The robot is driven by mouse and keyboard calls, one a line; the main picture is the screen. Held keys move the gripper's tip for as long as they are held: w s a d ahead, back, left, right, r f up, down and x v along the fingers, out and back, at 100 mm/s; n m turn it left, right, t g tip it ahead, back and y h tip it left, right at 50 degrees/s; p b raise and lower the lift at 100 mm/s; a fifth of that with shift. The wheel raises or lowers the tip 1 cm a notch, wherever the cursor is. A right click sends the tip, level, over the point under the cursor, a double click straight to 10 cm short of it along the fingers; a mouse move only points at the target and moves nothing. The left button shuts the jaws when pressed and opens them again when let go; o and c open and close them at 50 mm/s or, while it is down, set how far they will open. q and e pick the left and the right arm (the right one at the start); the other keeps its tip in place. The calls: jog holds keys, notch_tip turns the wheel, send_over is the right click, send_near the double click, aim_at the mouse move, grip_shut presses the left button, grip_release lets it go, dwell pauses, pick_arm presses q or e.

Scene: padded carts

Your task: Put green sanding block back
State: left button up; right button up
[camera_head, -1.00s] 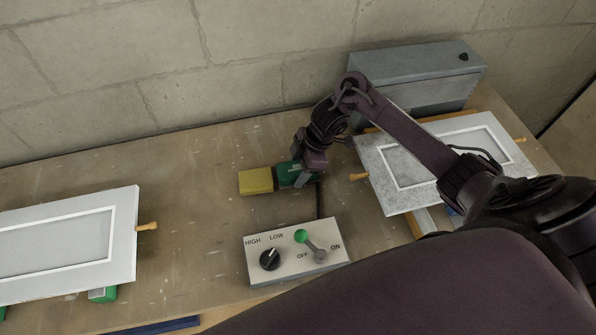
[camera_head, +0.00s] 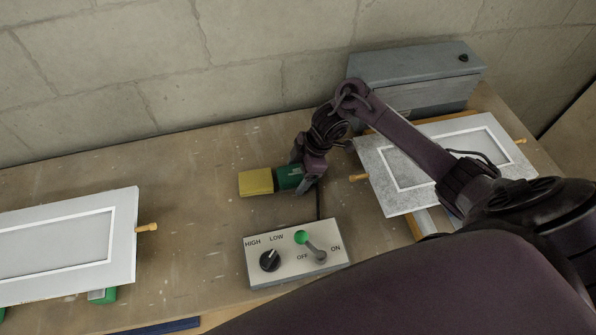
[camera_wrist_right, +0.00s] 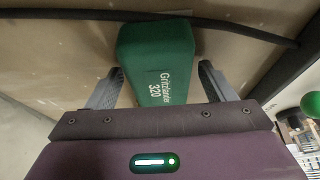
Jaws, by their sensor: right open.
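The green sanding block (camera_head: 287,178), printed "Gritzlander 320", lies on the workbench, end to end with a yellow block (camera_head: 256,182). My right gripper (camera_head: 304,178) is at the green block's right end. In the right wrist view the green block (camera_wrist_right: 158,62) lies between the two grey fingers, one on each side. A gap shows on the right, and the fingers look open rather than pressed on it. Part of the block's right end is hidden by the gripper in the head view. My left gripper is not in view.
A control box (camera_head: 293,252) with a knob and a green-tipped lever stands in front of the blocks. A white panel (camera_head: 70,247) is at left and a speckled one (camera_head: 398,193) at right. A grey metal box (camera_head: 415,78) stands at the back. Bench left of the blocks is clear.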

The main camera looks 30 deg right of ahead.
jog(key=p+v, duration=0.1)
jog(key=v, duration=1.1)
